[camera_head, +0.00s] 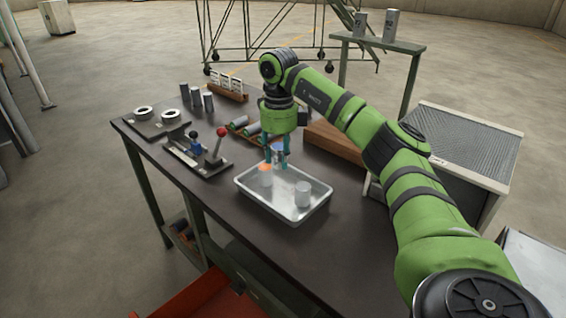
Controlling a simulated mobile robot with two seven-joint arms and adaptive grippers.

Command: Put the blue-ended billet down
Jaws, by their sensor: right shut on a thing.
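My right gripper (277,163) points down over the back part of the metal tray (262,202), its teal fingers shut on a billet. A small blue patch (278,146) shows between the fingers; I take it for the blue-ended billet, mostly hidden by them. Just left of the fingertips is an orange-topped grey billet (266,178); I cannot tell whether it touches the gripper. A plain grey billet (303,194) stands upright in the tray's right part. My left gripper is not in view.
Behind the tray lie several billets (240,124) and a brown wooden block (333,142). A fixture with a red-knobbed lever (219,137) is left of the tray. Upright grey cylinders (196,98) and a rack (228,87) stand farther back. The near tabletop is clear.

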